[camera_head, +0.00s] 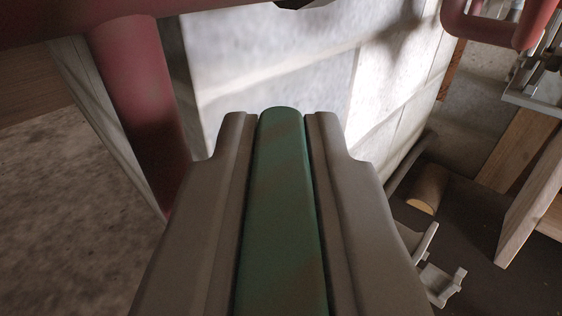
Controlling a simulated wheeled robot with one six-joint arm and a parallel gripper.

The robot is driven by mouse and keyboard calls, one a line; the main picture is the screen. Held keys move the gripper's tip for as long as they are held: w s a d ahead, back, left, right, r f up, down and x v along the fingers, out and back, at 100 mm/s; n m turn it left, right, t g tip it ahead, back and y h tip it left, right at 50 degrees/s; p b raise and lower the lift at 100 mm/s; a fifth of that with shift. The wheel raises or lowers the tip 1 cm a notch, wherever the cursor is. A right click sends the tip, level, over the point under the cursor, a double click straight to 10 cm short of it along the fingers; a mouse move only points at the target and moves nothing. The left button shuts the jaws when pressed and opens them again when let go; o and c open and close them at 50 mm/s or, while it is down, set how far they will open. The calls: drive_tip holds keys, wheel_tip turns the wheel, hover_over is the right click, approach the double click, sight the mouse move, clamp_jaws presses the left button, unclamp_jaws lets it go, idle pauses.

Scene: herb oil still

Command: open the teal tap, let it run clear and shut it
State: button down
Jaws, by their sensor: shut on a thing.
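My gripper (281,122) fills the lower middle of the view, its two grey-brown fingers closed on a long teal bar with a rounded end. The bar, which looks like the handle of the teal tap (281,210), lies between the fingers and touches both. Its worn paint shows brownish patches. The tap's body and spout are hidden, and I cannot tell from this view whether anything runs from it.
A dark red pipe (135,85) stands close on the left, joined to a crosspiece along the top. A pale panelled surface (270,70) is behind the fingers. At the right are a bent red pipe (480,28), wooden boards (530,200) and a short log-like piece (427,188).

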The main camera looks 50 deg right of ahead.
drive_tip(key=c, duration=1.5)
unclamp_jaws()
drive_tip(key=shift+o, duration=0.2)
